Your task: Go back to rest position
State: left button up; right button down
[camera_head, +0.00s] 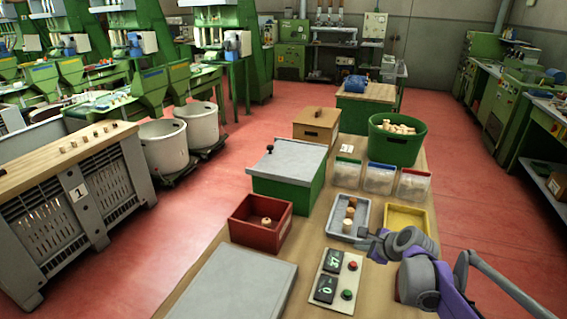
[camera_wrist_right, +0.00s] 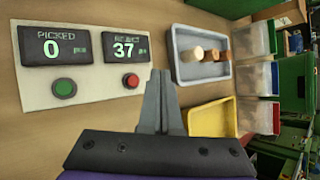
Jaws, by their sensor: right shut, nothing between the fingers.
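My right gripper (camera_head: 366,245) comes in from the right over the wooden table. In the wrist view its fingers (camera_wrist_right: 160,78) are together with nothing between them, between the counter panel and the grey tray. The grey tray (camera_head: 362,204) holds a few stoppers, one pale (camera_head: 347,226) and others browner; they also show in the wrist view (camera_wrist_right: 193,54). A red bin (camera_head: 240,232) on the left holds a stopper (camera_head: 266,221). A green tub (camera_head: 402,150) at the back is full of pale corks. My left gripper is not in view.
The counter panel (camera_head: 335,280) reads 0 picked and 37 reject, with green and red buttons. A yellow tray (camera_head: 406,217), clear bins (camera_head: 378,178), a lidded green box (camera_head: 288,165) and a wooden box (camera_head: 316,126) crowd the table. A grey board (camera_head: 230,290) lies front left.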

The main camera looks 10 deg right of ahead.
jog(key=s+a+n+g, duration=0.1)
jog(key=s+a+n, duration=0.4)
jog(key=s+n, duration=0.1)
jog(key=s+a+f+n+g, duration=0.1)
jog(key=s+a+n, duration=0.4)
jog(key=s, duration=0.3)
jog(key=s+a+f+n+g+p, duration=0.1)
jog(key=s+a+n, duration=0.3)
jog(key=s+n, duration=0.3)
jog(key=shift+s+a+n+h, duration=0.25)
jog(key=shift+a+n+h, duration=0.15)
jog(key=s+n, duration=0.1)
jog(key=s, duration=0.1)
jog(key=s+f+n, duration=0.1)
jog(key=n, duration=0.1)
jog(key=s+f+n, duration=0.1)
jog(key=s+n, duration=0.1)
jog(key=shift+s+a+f+g+h, duration=0.2)
jog(key=shift+s+a+g+h, duration=0.1)
jog(key=shift+s+a+h, duration=0.1)
jog(key=shift+s+d+f+n, duration=0.1)
jog(key=shift+s+f+n, duration=0.1)
jog(key=shift+n, duration=0.3)
jog(key=shift+s, duration=0.1)
